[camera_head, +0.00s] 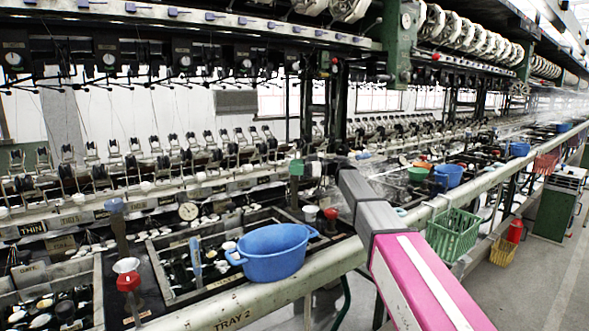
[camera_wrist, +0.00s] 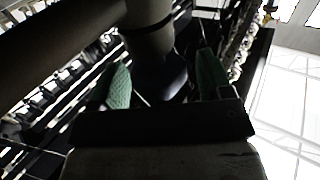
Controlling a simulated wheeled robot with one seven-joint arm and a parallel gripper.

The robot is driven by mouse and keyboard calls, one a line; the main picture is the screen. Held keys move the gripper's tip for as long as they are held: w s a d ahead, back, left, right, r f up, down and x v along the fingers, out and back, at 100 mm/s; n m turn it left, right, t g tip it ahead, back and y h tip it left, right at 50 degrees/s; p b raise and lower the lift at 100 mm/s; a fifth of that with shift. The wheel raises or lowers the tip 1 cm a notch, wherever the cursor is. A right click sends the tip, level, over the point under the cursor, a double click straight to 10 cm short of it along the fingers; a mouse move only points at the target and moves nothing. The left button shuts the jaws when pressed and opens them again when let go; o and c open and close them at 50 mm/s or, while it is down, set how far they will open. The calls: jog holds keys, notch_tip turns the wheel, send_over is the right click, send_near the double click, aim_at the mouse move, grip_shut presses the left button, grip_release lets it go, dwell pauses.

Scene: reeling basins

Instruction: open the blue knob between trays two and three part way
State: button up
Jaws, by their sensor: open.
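My gripper (camera_head: 298,168) is at the top of a dark post (camera_head: 294,190) at the right end of tray two (camera_head: 232,318) in the head view. A green fingertip covers the top of that post, so its knob is hidden there. In the wrist view my gripper (camera_wrist: 164,80) has its two green fingers apart. A dark, bluish knob (camera_wrist: 172,80) on a thick grey post (camera_wrist: 148,20) shows between them. It looks to be the blue knob. The picture is too dark to tell whether either finger touches it. How far the knob is turned cannot be told.
Another blue knob (camera_head: 114,205) tops a post at tray two's left end, near a red knob (camera_head: 128,282). A blue basin (camera_head: 273,252) sits at tray two's front. A red knob (camera_head: 331,213) is just right of my gripper. A green basket (camera_head: 453,234) hangs on the rail.

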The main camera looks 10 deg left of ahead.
jog(key=v, duration=1)
jog(key=shift+d, duration=0.15)
